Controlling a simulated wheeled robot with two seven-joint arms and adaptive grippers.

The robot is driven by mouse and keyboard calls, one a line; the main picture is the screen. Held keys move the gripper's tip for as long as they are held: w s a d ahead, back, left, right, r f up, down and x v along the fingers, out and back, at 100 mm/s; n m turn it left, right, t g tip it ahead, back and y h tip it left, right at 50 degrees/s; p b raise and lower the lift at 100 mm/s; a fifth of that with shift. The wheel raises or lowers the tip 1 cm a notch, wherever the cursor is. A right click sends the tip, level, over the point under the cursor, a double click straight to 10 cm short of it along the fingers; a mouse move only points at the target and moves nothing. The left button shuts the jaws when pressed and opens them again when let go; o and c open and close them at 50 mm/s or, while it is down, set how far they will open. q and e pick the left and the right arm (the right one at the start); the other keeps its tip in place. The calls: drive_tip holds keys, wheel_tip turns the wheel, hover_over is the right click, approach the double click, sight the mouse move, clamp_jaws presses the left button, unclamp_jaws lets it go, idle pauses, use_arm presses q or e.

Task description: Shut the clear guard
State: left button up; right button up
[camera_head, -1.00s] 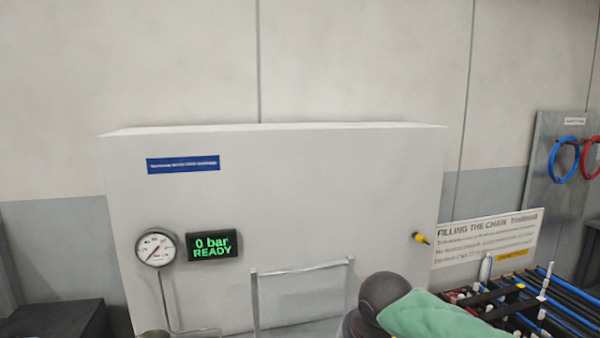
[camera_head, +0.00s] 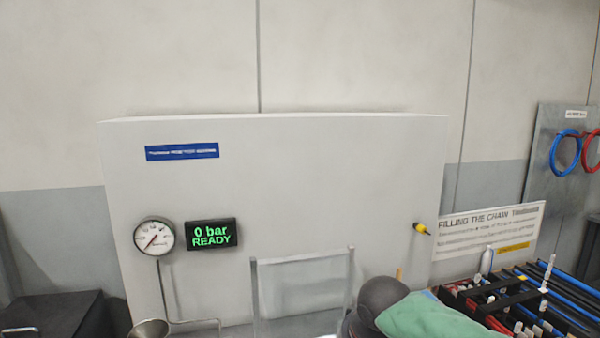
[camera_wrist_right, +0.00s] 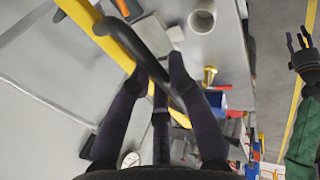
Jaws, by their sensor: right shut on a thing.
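The clear guard (camera_head: 303,285), a see-through pane in a silver frame, stands upright before the pale panel in the head view. Its lower part is cut off. In the wrist view, pale bars (camera_wrist_right: 45,93) at the left look like its frame. My right gripper (camera_wrist_right: 160,82) is shut on a black curved handle (camera_wrist_right: 142,35) beside a yellow bar (camera_wrist_right: 95,30); how these join the guard I cannot tell. My left gripper (camera_wrist_right: 300,42) appears at the wrist view's right edge, its fingers apart and empty. The head view does not show either gripper.
A gauge (camera_head: 155,236) and a display (camera_head: 212,233) reading "0 bar READY" are on the panel. A metal funnel (camera_head: 149,329) is at lower left. A crowded rack (camera_head: 510,305) is at right. A pale cup (camera_wrist_right: 201,17) and small coloured parts lie near the bench edge.

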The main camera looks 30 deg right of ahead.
drive_tip(key=f+b, duration=0.2)
drive_tip(key=f, duration=0.1)
drive_tip(key=f+b, duration=0.1)
drive_tip(key=shift+w+d+f, duration=0.1)
drive_tip(key=shift+w+f, duration=0.25)
drive_tip(key=shift+f, duration=0.15)
drive_tip(key=shift+s+b+x, duration=0.15)
drive_tip(key=shift+b+x, duration=0.65)
drive_tip(key=shift+x, duration=0.4)
drive_tip(key=shift+s+b+x, duration=0.1)
drive_tip(key=shift+b+x, duration=0.65)
drive_tip(key=shift+x, duration=0.5)
drive_tip(key=shift+f, duration=0.1)
drive_tip(key=o, duration=1.3)
drive_tip(key=v, duration=1.2)
